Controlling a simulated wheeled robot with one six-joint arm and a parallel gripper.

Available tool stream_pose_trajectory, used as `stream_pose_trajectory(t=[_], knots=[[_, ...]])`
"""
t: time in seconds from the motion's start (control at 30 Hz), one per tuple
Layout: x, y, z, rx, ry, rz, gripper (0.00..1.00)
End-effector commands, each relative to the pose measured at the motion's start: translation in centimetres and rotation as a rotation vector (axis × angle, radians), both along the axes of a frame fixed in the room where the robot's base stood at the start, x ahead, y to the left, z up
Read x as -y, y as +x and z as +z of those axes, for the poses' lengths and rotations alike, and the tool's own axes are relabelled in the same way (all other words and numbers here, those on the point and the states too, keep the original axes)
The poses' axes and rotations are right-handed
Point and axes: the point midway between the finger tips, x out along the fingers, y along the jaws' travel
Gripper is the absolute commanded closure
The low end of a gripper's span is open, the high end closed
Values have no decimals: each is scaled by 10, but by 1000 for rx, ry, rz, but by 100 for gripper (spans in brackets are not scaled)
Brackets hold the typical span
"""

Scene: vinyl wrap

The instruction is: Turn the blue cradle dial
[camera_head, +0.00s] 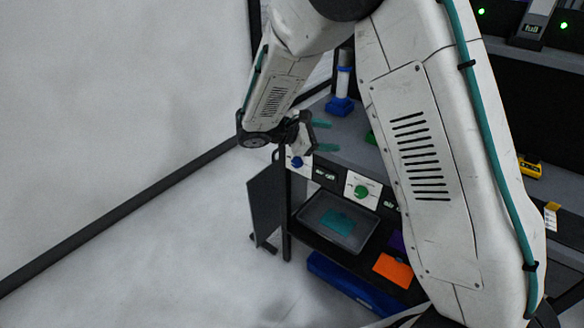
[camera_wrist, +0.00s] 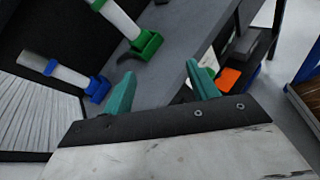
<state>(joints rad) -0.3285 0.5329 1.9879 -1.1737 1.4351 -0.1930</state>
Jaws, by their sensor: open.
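The blue dial (camera_head: 297,162) sits on a white plate on the front face of the grey bench, at its left end, partly covered by my gripper. The blue cradle (camera_head: 340,105) with a white roll (camera_head: 343,78) stands on the bench top behind; the cradle also shows at left in the wrist view (camera_wrist: 98,89). My gripper (camera_head: 323,135) is open, its two teal fingers apart with nothing between them. In the head view it appears just above the dial; the exact gap is unclear. The wrist view shows the fingers (camera_wrist: 163,84) near the bench edge, with no dial visible.
A green dial (camera_head: 361,191) is on the same front face to the right. A green cradle (camera_wrist: 147,43) holds another white roll. Below are a grey tray (camera_head: 312,220) with a teal piece and an orange sheet (camera_head: 393,270). A dark panel (camera_head: 265,203) stands at the bench's left end.

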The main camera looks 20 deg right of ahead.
Motion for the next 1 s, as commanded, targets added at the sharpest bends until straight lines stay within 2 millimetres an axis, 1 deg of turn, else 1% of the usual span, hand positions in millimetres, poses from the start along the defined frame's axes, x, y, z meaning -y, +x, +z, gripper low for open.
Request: stream_pose_trajectory(t=[0.03,0.07,0.1,0.17,0.2,0.27,0.3,0.4,0.5,0.6,0.7,0.77,1.0], knots=[[-11,16,-24,-43,-53,62,41],[-18,26,-35,-62,-85,101,41],[-27,38,-51,-88,-128,153,41],[-41,54,-76,-125,-189,232,41],[-50,63,-94,-149,-229,283,41],[-64,75,-119,-180,-285,355,41],[-73,81,-135,-197,-317,400,41],[-92,91,-170,-235,-385,495,41],[-105,97,-193,-257,-430,559,41],[-113,100,-206,-267,-455,595,41],[-110,103,-211,-272,-463,607,41],[-104,107,-211,-273,-464,607,41],[-73,130,-211,-272,-462,605,41]])
